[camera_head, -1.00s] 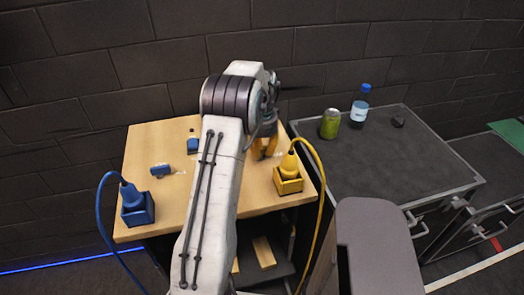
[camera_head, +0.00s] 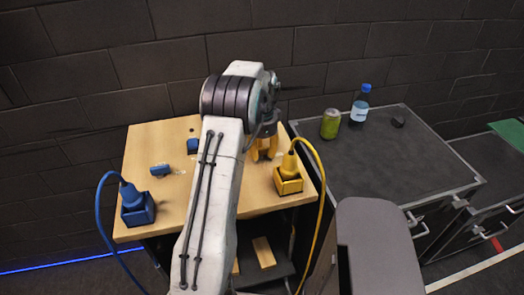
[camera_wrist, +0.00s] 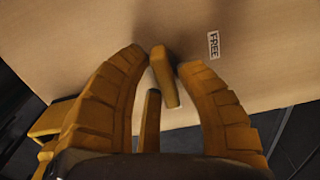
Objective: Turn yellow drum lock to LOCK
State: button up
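The yellow drum lock shows in the wrist view as a yellow bar (camera_wrist: 166,77) standing on the wooden top, with a second thin yellow bar (camera_wrist: 150,120) nearer the palm. A white label reading FREE (camera_wrist: 213,45) lies up and right of the bar. My gripper (camera_wrist: 165,62) is open, its yellow fingers on either side of the bar with small gaps; contact is hard to judge. In the head view my gripper (camera_head: 266,157) points down at the top's right rear, and my arm partly hides it. No LOCK label is readable.
The wooden cabinet top (camera_head: 215,195) also holds a yellow plug (camera_head: 289,178) with a cable, a blue plug (camera_head: 137,208), and small blue parts (camera_head: 160,170). A green can (camera_head: 330,124) and a bottle (camera_head: 360,106) stand on the dark cabinet at right.

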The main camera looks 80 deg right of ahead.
aim_at(262, 149)
jog(key=o, duration=0.3)
jog(key=shift+r, duration=0.1)
notch_tip(262, 149, up, 12)
dwell(0.7)
dwell(0.7)
